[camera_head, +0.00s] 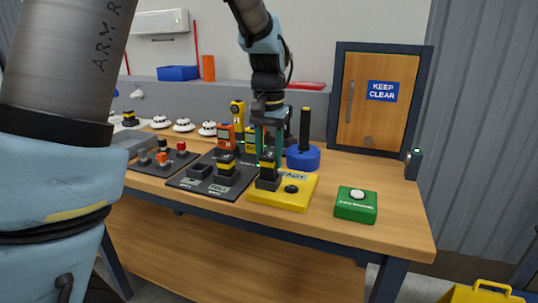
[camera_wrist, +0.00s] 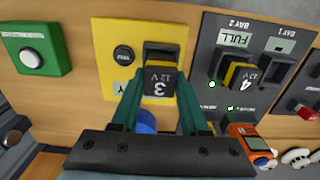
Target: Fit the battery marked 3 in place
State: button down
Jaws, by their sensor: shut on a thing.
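The battery marked 3 (camera_wrist: 160,84), black with a yellow band, is between the green fingers of my gripper (camera_wrist: 162,95) in the wrist view. My gripper (camera_head: 268,150) is shut on it, over the yellow plate. In the head view the battery (camera_head: 268,168) stands upright at the plate's left side, above a dark holder (camera_head: 267,184). I cannot tell whether it is fully seated. The yellow plate (camera_head: 284,202) has a READY label and a round dark button (camera_head: 291,188).
The dark charger (camera_head: 212,191) is left of the plate; battery 4 (camera_wrist: 240,77) sits in bay 2, display FULL, and bay 1 (camera_wrist: 277,73) looks empty. A green button box (camera_head: 355,205) stands right, a blue round base with a post (camera_head: 303,157) behind. Orange and yellow devices stand close behind the charger.

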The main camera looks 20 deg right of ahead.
jog(key=shift+f+b, duration=0.35)
jog(key=shift+f, duration=0.4)
dwell(0.4)
grip_release()
dwell(0.5)
jog(key=shift+r, duration=0.1)
jog(key=shift+r+p, duration=3.2)
jog(key=shift+r, duration=0.25)
jog(key=shift+a, duration=0.1)
